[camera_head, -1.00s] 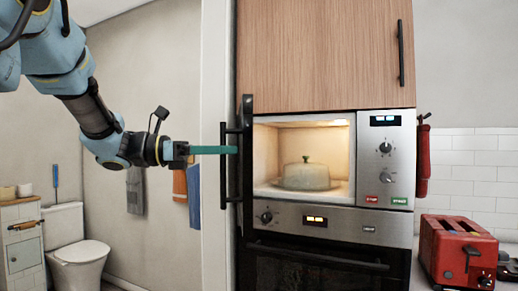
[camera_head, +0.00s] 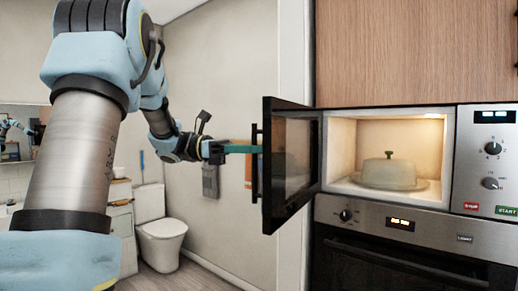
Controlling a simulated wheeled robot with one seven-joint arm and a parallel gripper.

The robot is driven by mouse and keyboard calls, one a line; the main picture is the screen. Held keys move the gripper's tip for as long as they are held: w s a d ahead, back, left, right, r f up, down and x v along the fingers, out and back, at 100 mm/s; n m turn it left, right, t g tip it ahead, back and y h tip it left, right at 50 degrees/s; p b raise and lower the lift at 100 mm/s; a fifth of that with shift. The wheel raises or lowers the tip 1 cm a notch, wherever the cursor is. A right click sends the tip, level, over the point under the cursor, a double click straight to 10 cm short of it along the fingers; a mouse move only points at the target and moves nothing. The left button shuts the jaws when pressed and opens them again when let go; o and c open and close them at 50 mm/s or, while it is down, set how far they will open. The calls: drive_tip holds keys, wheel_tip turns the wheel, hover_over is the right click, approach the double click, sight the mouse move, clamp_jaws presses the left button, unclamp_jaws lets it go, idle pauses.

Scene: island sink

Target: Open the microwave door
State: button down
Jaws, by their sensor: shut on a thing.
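The microwave (camera_head: 440,112) is built into a wooden cabinet. Its dark-framed glass door (camera_head: 294,170) stands open, swung out to the left, with its inner face showing. The lit cavity holds a pale covered dish (camera_head: 389,173) with a green knob. The black door handle (camera_head: 255,180) is on the door's far left side. My gripper (camera_head: 250,149) reaches in from the left, its teal fingers shut on the upper part of the handle. The door edge partly hides the fingertips.
An oven (camera_head: 395,265) sits directly below the microwave. The microwave's control panel (camera_head: 489,165) is to the right of the cavity. A toilet (camera_head: 160,225) stands at the back left. The space left of the door shows free floor.

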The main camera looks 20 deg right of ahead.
drive_tip(key=c, duration=1.1)
unclamp_jaws()
drive_tip(key=shift+b+v, duration=1.25)
drive_tip(key=shift+v, duration=4.15)
drive_tip(key=shift+s, duration=0.1)
